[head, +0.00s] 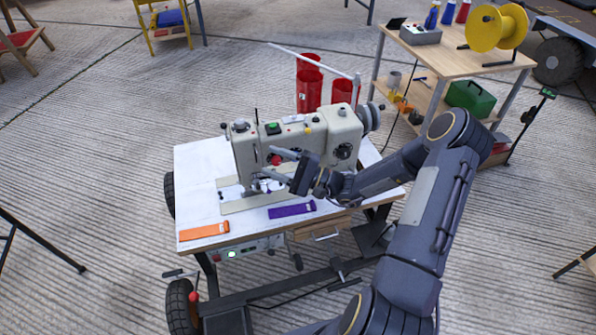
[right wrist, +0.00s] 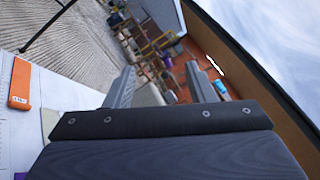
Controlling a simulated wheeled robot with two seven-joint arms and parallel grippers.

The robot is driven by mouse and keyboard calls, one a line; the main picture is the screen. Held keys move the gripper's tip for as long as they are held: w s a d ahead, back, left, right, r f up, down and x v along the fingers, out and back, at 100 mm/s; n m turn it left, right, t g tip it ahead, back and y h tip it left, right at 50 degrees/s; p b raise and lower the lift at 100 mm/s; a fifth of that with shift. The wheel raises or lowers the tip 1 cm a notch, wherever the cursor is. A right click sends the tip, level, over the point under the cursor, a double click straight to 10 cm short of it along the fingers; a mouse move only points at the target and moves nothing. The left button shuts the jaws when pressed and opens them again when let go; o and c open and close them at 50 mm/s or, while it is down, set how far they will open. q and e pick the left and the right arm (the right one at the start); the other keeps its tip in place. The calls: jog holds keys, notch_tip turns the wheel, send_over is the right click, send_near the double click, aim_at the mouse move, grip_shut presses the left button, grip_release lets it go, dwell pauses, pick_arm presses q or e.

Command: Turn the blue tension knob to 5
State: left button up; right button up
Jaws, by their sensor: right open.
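The cream sewing machine (head: 300,137) stands on a white-topped table (head: 200,165). My right gripper (head: 270,162) is in front of the machine's left part, with its two fingers apart and pointing left. A red knob (head: 275,160) shows between or just behind the fingers; I cannot tell if they touch it. I cannot make out a blue tension knob or its number scale; the gripper covers part of the machine's front. In the right wrist view the open fingers (right wrist: 160,86) have nothing clearly held between them. My left gripper is not in view.
An orange strip (head: 204,231) and a purple strip (head: 292,210) lie along the table's front. A wooden bench (head: 455,55) with a yellow spool (head: 497,28) is at the back right. Open floor lies to the left.

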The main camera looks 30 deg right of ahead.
jog(key=w+d+f+m+t+h+b, duration=0.25)
jog(key=d+f+m+t+h, duration=0.35)
jog(key=d+f+m+h, duration=0.8)
pick_arm(q)
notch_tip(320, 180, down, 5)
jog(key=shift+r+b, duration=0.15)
jog(key=shift+b, duration=0.35)
pick_arm(e)
jog(key=w+a+n+y, duration=0.1)
jog(key=w+a+n, duration=0.1)
jog(key=w, duration=0.4)
jog(key=shift+w+n, duration=0.3)
jog(key=shift+w, duration=0.1)
jog(key=shift+c, duration=0.3)
jog(key=c, duration=0.9)
